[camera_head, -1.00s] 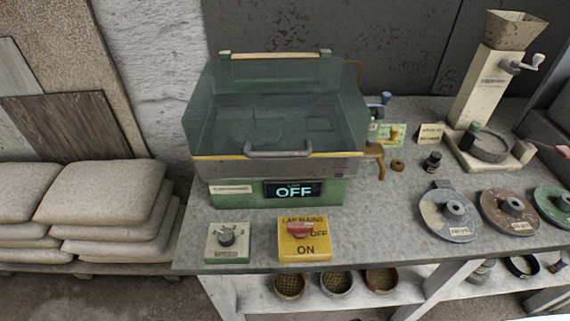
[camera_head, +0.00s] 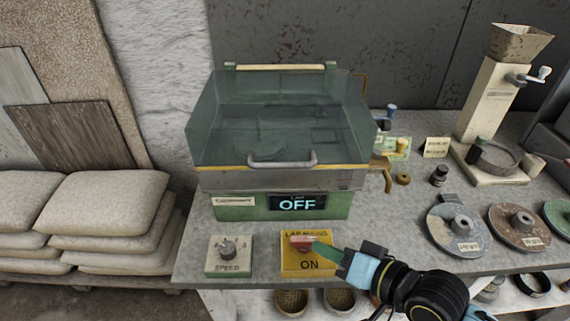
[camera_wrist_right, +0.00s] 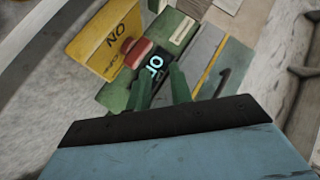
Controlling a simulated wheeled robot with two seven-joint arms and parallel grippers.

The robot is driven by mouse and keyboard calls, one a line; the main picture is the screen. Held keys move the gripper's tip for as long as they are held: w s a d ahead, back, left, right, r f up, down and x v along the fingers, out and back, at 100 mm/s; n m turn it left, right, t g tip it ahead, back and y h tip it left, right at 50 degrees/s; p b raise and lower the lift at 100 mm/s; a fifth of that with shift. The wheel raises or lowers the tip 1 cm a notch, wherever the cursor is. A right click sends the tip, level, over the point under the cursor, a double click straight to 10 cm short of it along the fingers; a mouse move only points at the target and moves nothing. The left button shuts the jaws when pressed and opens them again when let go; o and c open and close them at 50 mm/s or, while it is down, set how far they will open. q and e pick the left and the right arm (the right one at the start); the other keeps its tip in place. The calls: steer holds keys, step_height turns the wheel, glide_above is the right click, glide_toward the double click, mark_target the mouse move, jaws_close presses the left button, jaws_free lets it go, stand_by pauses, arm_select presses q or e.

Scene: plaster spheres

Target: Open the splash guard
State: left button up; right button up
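The splash guard (camera_head: 222,125) is a tinted see-through hood on the green bench machine (camera_head: 235,210). It is down over the top, with a grey bar handle (camera_head: 282,162) at its front edge. The machine's display (camera_head: 297,203) reads OFF. My right gripper (camera_head: 328,252) has green fingers and is over the yellow mains box, close to its red knob (camera_head: 301,243); I cannot tell if they touch. In the right wrist view the fingers (camera_wrist_right: 162,85) are apart with nothing between them. The red knob (camera_wrist_right: 136,50) shows just beyond them. My left gripper is out of view.
The yellow box (camera_head: 290,262) and a grey SPEED dial box (camera_head: 229,256) stand at the bench's front edge. Several round discs (camera_head: 456,231), a small jar (camera_head: 439,175) and a cranked mill (camera_head: 490,100) are to the right. Sacks (camera_head: 100,205) are stacked at left.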

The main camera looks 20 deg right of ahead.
mark_target(285, 165)
step_height(285, 165, up, 9)
steer(key=w+d+m+t+y, duration=0.2)
steer(key=m+t+y, duration=0.1)
steer(key=m+t, duration=0.25)
steer(key=shift+m+g, duration=0.25)
steer(key=shift+g, duration=0.1)
steer(key=p+x, duration=0.1)
steer(key=x, duration=1.2)
steer(key=shift+w+a+r, duration=0.15)
steer(key=shift+w+r, duration=0.05)
jaws_close()
